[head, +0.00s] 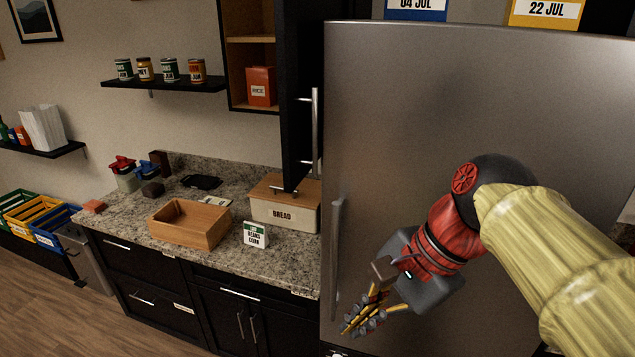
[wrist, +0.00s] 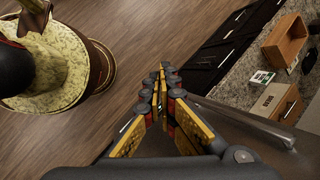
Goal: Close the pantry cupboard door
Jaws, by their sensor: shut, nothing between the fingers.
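The pantry cupboard (head: 252,50) hangs on the back wall with its front open. I take the dark panel beside it as its door (head: 302,60); it stands swung out toward me, close to the fridge's left edge. A long silver handle (head: 315,125) runs upright on the door. An orange-red rice box (head: 262,86) stands on the cupboard's lower shelf. My gripper (head: 362,318) is shut and empty, low in front of the fridge and well below the door. In the wrist view my gripper (wrist: 163,80) points over the floor, fingers together. The door does not clearly show there.
The steel fridge (head: 400,120) fills the right, with its handle (head: 337,260) close to my gripper. The granite counter (head: 130,215) below the cupboard holds a wooden box (head: 190,222), a bread box (head: 283,207) and a beans-and-corn card (head: 256,235). Open floor (wrist: 120,50) lies ahead of my fingers.

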